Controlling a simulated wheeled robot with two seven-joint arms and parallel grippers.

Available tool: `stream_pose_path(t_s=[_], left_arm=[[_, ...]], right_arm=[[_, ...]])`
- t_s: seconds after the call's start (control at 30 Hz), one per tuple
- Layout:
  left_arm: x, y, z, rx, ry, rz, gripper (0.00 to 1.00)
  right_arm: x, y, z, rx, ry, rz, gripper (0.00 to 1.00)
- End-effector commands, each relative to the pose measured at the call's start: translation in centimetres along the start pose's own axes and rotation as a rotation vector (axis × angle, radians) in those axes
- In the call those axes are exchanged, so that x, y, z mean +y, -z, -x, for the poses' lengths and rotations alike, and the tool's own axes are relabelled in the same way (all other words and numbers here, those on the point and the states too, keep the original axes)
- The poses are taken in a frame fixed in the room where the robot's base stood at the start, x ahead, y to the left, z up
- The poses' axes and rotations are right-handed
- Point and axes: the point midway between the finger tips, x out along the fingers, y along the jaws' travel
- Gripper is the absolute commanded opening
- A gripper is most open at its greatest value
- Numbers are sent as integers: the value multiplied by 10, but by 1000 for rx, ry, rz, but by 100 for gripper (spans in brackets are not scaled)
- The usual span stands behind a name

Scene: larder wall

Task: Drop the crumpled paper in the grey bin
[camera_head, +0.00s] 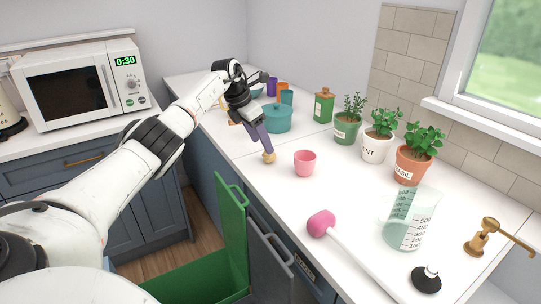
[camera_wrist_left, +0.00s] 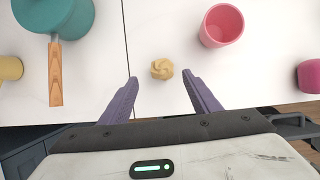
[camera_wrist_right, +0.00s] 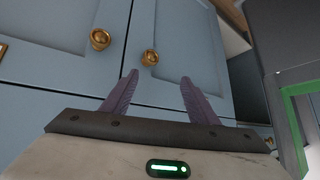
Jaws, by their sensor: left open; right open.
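The crumpled paper, a small tan ball (camera_head: 268,157), lies on the white counter near its front edge. In the left wrist view the paper (camera_wrist_left: 162,69) sits just ahead of the gap between the fingertips. My left gripper (camera_head: 262,150) is open, pointing down at the paper, with nothing held. My right gripper (camera_wrist_right: 159,76) is open and empty, in front of blue cabinet doors. A grey upright panel with a raised rim (camera_head: 268,240) stands below the counter edge; I cannot tell if it is the grey bin's lid. The grey bin's inside is not visible.
A green bin (camera_head: 232,225) stands open on the floor, left of the grey panel. A pink cup (camera_head: 305,163) is right of the paper; a teal pot (camera_head: 278,117) is behind. A plunger (camera_head: 322,224), a measuring jug (camera_head: 405,235) and potted herbs (camera_head: 415,163) fill the right.

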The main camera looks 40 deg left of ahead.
Motion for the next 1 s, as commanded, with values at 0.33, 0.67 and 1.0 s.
stream_pose_path(t_s=[0.33, 0.67, 1.0], left_arm=[[-6, 5, -44, -1, 2, 0, 57], [-4, 4, -58, -1, -1, -1, 57], [-4, 4, -58, 0, -1, -1, 23]], right_arm=[[0, -3, -6, 5, 1, 1, 54], [2, -10, -21, 15, 0, 2, 54], [2, -10, -20, 14, 0, 2, 54]])
